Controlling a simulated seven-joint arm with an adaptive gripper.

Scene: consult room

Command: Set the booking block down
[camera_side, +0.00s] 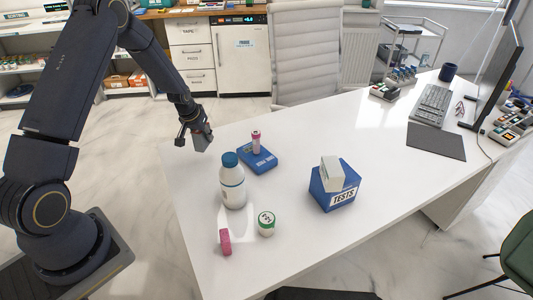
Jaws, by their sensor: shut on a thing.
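My gripper (196,136) is above the left edge of the white desk (385,145), left of the blue pad. It is shut on a small grey block (203,143), apparently the booking block; the fingers partly hide it. The block seems held above the desk, though this one view does not make its height clear.
A blue pad (262,164) carries a pink-labelled vial (256,142). Nearby stand a blue-capped bottle (232,185), a green-lidded jar (266,226), a pink piece (225,242) and a blue TESTS box (325,197) holding a pale block (332,172).

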